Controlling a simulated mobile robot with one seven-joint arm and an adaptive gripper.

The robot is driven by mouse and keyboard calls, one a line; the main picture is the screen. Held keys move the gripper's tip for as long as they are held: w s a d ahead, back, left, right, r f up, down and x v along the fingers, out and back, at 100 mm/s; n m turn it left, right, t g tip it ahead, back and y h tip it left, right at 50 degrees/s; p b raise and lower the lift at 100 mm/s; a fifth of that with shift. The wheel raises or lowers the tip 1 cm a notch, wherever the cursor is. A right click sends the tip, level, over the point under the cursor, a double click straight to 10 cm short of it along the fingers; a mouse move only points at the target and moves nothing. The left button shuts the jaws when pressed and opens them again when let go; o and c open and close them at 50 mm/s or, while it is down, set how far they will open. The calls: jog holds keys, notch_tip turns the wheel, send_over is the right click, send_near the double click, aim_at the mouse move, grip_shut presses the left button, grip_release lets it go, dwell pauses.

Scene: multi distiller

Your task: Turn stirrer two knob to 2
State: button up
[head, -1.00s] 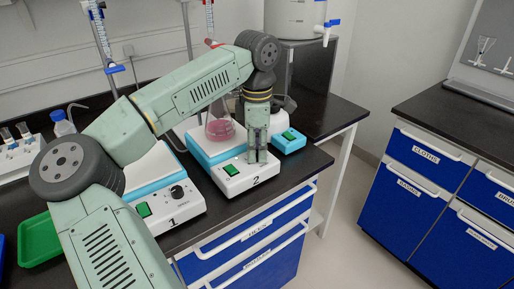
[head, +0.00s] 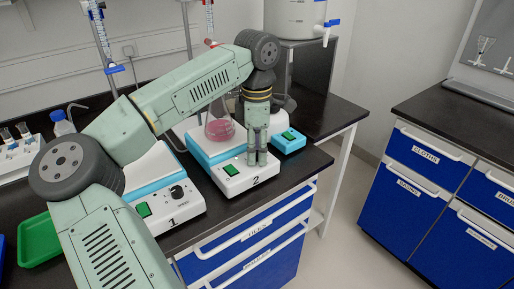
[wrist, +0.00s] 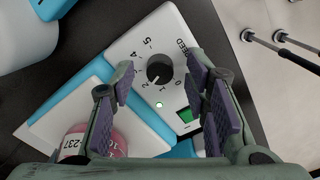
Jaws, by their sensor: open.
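Stirrer two (head: 232,177) is a white and light blue unit marked 2 on the bench. Its round dark knob (wrist: 160,72) shows in the wrist view inside a dial numbered 0 to 5. The knob's white pointer mark appears to face the 2 side of the dial; its exact setting is hard to read. My gripper (wrist: 161,88) is open and points down over the front panel, with one finger on each side of the knob and visible gaps. In the head view my gripper (head: 257,163) hides the knob.
A flask of pink liquid (head: 219,129) stands on stirrer two, just behind my gripper. Stirrer one (head: 168,205) is to the left, and a small blue box (head: 289,142) to the right. A green tray (head: 38,240) lies at far left.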

aim_at(257, 153)
notch_tip(257, 153, up, 12)
dwell(0.4)
jog(key=shift+f, duration=0.1)
